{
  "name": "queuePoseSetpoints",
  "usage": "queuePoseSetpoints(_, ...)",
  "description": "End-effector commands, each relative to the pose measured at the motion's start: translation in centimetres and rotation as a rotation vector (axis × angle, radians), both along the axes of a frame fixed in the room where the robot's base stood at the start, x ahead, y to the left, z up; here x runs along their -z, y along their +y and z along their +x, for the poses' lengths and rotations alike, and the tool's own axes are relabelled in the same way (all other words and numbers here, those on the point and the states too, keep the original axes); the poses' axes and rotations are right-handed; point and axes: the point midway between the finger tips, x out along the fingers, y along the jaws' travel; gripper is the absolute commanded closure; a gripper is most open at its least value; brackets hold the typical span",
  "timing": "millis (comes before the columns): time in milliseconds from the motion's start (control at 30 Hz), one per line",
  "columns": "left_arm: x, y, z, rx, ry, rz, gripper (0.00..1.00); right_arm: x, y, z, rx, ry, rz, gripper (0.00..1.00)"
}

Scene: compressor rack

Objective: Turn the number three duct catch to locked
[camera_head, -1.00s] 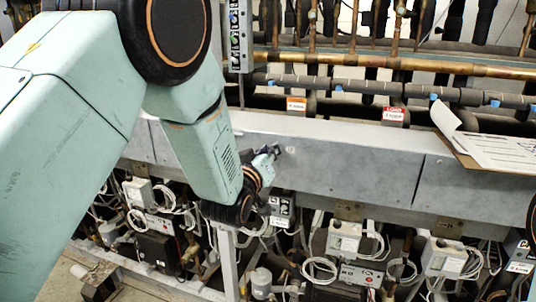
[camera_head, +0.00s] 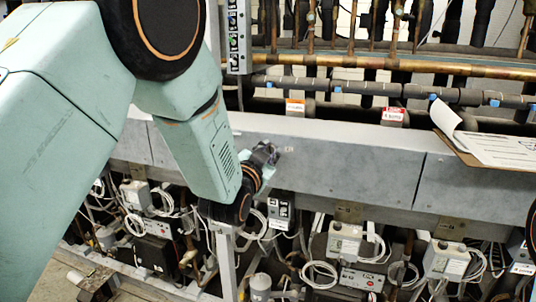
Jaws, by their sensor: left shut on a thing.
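The grey duct (camera_head: 350,165) runs across the middle of the view as a long metal front. My left arm comes in from the left, and my left gripper (camera_head: 264,157) is at the duct's face, left of the middle. It is shut on the duct catch, a small dark part mostly hidden behind the fingers. The catch's exact angle and any number on it cannot be read. A small faint marking shows on the duct just right of the fingertips. My right gripper is not in view.
A clipboard with paper (camera_head: 495,150) lies at the right. Below are control boxes (camera_head: 344,240) and looped cables. The duct's face right of the gripper is clear.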

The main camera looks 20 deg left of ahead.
Motion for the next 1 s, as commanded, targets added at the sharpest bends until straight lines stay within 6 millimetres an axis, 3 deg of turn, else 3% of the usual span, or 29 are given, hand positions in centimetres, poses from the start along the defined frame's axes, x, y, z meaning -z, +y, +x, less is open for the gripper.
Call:
queuePoseSetpoints(400,0.44,0.01,-0.12,0.0,0.004,0.167,1.0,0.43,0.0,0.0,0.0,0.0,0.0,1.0)
queuePoseSetpoints(933,0.44,0.03,-0.12,-0.001,0.005,0.185,1.0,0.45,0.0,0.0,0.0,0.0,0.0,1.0)
queuePoseSetpoints(967,0.44,0.04,-0.12,-0.001,0.005,0.185,0.78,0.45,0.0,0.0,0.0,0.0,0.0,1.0)
queuePoseSetpoints(1000,0.43,0.03,-0.12,-0.001,0.005,0.185,0.75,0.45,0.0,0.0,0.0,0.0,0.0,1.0)
